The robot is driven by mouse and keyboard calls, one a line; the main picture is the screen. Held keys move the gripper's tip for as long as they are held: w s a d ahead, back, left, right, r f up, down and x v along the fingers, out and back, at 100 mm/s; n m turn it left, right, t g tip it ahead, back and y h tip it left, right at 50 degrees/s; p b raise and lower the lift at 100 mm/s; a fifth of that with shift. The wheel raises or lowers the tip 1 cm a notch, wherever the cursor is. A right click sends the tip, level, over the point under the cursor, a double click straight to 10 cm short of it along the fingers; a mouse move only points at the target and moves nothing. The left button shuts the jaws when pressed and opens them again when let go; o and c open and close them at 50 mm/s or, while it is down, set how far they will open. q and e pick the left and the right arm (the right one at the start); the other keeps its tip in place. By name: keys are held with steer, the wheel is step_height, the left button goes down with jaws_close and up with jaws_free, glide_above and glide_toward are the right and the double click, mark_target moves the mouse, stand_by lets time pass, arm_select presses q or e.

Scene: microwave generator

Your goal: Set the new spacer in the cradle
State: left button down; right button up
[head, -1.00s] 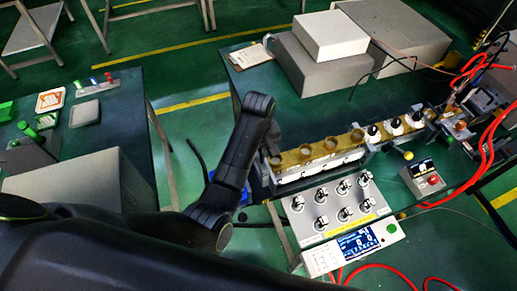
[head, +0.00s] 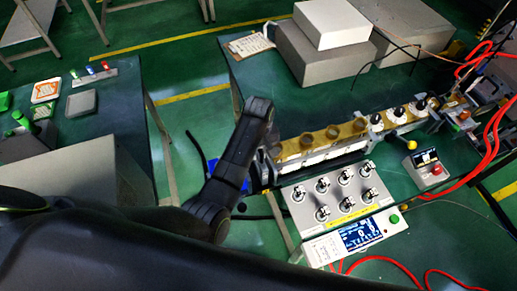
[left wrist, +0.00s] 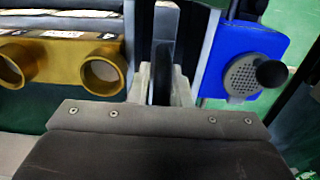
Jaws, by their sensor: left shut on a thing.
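My left gripper (left wrist: 164,88) shows in the left wrist view, its two pale fingers shut on a narrow grey slab (left wrist: 166,45), apparently the spacer. In the head view my arm hides the fingers and what they hold. Just left of the fingers in the wrist view is a brass-coloured rail with round collars (left wrist: 103,70). In the head view this rail, with several brass collars (head: 333,131) and white blocks below, runs along the bench. Which part is the cradle I cannot tell for sure. My right gripper is not in view.
A blue block (left wrist: 245,60) with a perforated disc and black knob stands right of the fingers. A grey panel of knobs (head: 335,205) and a display unit (head: 360,236) sit in front of the rail. Grey boxes (head: 318,65) fill the bench back. Red hoses (head: 487,150) loop at right.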

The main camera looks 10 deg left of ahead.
arm_select(q)
steer(key=shift+f+b, duration=0.45)
steer(key=shift+f, duration=1.1)
steer(key=c, duration=1.3)
jaws_free()
steer(key=shift+o, duration=0.2)
steer(key=shift+s, duration=0.1)
